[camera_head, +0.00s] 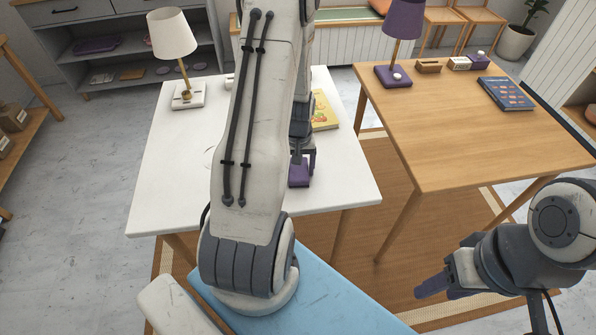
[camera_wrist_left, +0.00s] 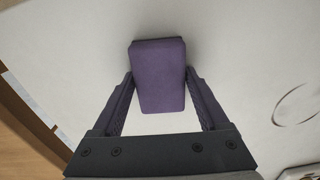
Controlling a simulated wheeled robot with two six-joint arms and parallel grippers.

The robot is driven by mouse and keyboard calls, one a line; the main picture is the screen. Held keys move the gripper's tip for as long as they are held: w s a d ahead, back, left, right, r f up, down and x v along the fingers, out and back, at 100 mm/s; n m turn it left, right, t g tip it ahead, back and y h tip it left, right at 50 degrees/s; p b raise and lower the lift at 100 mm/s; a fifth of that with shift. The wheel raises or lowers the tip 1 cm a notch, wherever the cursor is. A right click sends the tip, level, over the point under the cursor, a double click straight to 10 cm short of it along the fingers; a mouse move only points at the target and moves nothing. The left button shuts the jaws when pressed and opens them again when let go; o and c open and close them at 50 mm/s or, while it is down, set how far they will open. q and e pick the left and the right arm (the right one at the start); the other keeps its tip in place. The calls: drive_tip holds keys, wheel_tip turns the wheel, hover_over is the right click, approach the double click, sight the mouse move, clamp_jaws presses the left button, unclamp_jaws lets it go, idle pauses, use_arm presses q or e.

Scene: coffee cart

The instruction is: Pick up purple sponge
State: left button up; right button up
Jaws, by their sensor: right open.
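The purple sponge (camera_wrist_left: 158,75) is a small block between the fingertips of my left gripper (camera_wrist_left: 160,85) in the left wrist view. The fingers lie along its two sides, very close to it; whether they press on it cannot be made out. In the head view the sponge (camera_head: 298,175) shows near the right part of the white table (camera_head: 175,205), below my left gripper (camera_head: 303,158). My left arm hides much of the table there. My right gripper (camera_head: 440,284) is open and empty at the lower right, away from the tables.
A white lamp (camera_head: 172,35) stands at the white table's back left. A yellow book (camera_head: 323,112) lies near its right edge. The wooden table (camera_head: 465,135) to the right holds a purple lamp (camera_head: 400,40), small boxes and a blue book (camera_head: 506,94). A gap separates the tables.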

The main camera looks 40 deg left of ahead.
sight(299, 168)
use_arm(q)
drive_tip(key=c, duration=0.8)
drive_tip(key=shift+o, duration=0.2)
drive_tip(key=shift+w+r, duration=0.1)
drive_tip(key=shift+r, duration=0.6)
wheel_tip(299, 168, up, 3)
drive_tip(key=shift+f, duration=0.1)
drive_tip(key=d+r, duration=0.6)
drive_tip(key=d, duration=0.5)
drive_tip(key=shift+s+d+r, duration=0.35)
drive_tip(key=shift+r, duration=0.05)
